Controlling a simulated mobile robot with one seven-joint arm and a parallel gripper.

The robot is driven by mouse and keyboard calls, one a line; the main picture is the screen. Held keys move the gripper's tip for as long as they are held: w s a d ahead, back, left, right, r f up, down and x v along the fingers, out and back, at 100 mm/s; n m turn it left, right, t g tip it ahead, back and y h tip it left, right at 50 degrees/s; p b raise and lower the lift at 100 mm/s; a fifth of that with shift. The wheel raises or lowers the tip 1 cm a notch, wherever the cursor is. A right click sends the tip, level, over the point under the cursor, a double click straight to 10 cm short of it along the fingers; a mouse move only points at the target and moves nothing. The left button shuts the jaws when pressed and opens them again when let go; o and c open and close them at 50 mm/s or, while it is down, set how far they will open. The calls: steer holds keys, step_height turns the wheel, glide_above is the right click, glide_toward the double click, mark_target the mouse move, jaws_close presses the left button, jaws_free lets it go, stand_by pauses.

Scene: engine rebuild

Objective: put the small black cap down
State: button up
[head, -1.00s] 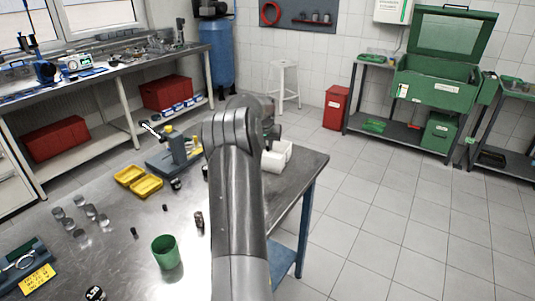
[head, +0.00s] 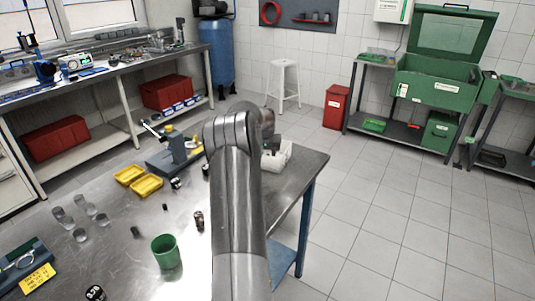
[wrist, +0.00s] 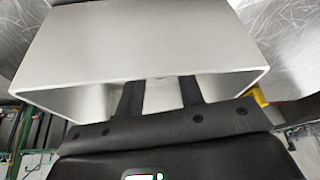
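My gripper (head: 274,144) is at the white open-topped box (head: 282,160) near the far right corner of the metal table, mostly behind my arm in the head view. In the wrist view its two dark fingers (wrist: 160,92) stand apart and reach into the white box (wrist: 150,40). The near wall hides the fingertips and anything between them. I cannot make out the small black cap at the gripper. Several small dark pieces lie on the table, one of them (head: 165,207) left of my arm; I cannot tell whether any is the cap.
A green cup (head: 165,252), yellow trays (head: 146,186), a grey fixture (head: 178,150) and several clear glass-like cylinders (head: 80,235) stand on the table (head: 120,265) left of my arm. The table's right edge is close to the box.

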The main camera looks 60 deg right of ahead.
steer(key=shift+r, duration=0.1)
steer(key=v, duration=1.2)
steer(key=shift+a+r, duration=0.1)
steer(key=w+a+r+n+t+y, duration=0.1)
steer(key=w+a+r, duration=0.15)
steer(key=a, duration=0.65)
steer(key=w+a+r+n, duration=0.15)
steer(key=a+r, duration=0.25)
steer(key=a, duration=0.5)
steer(key=w+a+r+n+t+y, duration=0.15)
steer(key=a+r, duration=0.25)
steer(key=a, duration=0.5)
steer(key=s+a+r+n, duration=0.1)
steer(key=s+a+n, duration=0.1)
steer(key=a, duration=0.7)
steer(key=s+a+r+n, duration=0.1)
steer(key=s+a+n, duration=0.15)
steer(key=a, duration=0.65)
steer(key=s+a+f+n+y, duration=0.1)
steer(key=s+a+f+n, duration=0.1)
steer(key=s+a, duration=0.5)
steer(key=s+a+f+n+t, duration=0.1)
steer(key=s+a+f+n, duration=0.2)
steer(key=s+a, duration=0.5)
steer(key=shift+s+a+f+y, duration=0.2)
steer(key=shift+a+f+y, duration=0.2)
steer(key=shift+a, duration=0.65)
